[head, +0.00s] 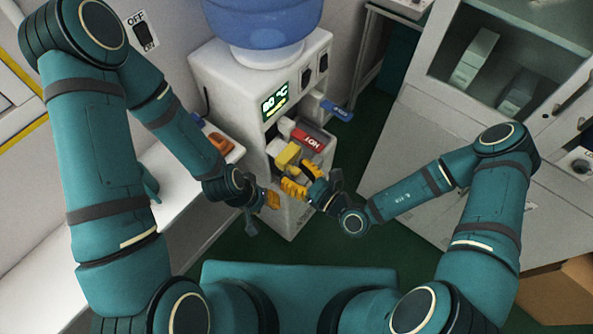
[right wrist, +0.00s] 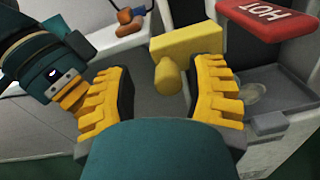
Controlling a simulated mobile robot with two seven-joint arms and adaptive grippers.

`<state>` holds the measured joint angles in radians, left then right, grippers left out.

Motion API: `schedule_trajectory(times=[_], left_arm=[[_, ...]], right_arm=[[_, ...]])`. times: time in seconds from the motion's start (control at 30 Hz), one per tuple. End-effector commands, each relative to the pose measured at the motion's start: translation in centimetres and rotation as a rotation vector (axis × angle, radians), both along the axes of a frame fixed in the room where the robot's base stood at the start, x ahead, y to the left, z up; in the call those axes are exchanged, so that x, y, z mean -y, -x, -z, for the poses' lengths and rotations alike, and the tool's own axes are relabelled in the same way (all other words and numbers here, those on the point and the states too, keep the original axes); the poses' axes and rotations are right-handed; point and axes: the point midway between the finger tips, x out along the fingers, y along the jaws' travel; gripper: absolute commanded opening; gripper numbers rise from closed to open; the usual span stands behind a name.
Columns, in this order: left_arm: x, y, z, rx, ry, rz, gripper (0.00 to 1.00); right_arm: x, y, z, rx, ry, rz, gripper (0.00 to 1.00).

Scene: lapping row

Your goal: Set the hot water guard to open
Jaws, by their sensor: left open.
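The white water dispenser (head: 262,75) shows a green 80 °C display. Its red HOT lever (head: 309,138) also shows in the right wrist view (right wrist: 270,16). A yellow block with a round knob, which looks like the hot water guard (head: 288,155), sits beside and below the red lever; it also shows in the right wrist view (right wrist: 187,42). My right gripper (head: 306,181) is open in front of it, its fingers (right wrist: 163,85) on either side of the knob with visible gaps. My left gripper (head: 262,208) is open and empty, lower left of the guard.
A blue lever (head: 336,110) sticks out right of the red one. A drip tray (right wrist: 285,82) lies below. A white bench (head: 185,200) with an orange object (head: 221,142) stands left. A cabinet (head: 440,130) stands right.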

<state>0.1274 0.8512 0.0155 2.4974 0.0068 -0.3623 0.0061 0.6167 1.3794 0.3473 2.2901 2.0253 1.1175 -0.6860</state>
Motion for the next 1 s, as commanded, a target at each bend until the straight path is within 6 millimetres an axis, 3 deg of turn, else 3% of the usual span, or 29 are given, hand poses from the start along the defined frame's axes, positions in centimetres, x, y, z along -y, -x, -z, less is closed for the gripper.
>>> schedule_trajectory(times=[0.33, 0.8, 1.0], left_arm=[[0.0, 0.0, 0.0, 0.0, 0.0, 0.0, 0.34], [0.0, 0.0, 0.0, 0.0, 0.0, 0.0, 0.34], [0.0, 0.0, 0.0, 0.0, 0.0, 0.0, 0.34]], right_arm=[[0.9, 0.4, 0.0, 0.001, 0.003, 0.005, 0.55], [7.8, 5.7, 0.0, -0.002, 0.002, 0.005, 0.55], [9.3, 7.0, 0.0, 0.001, 0.001, 0.003, 0.55]])
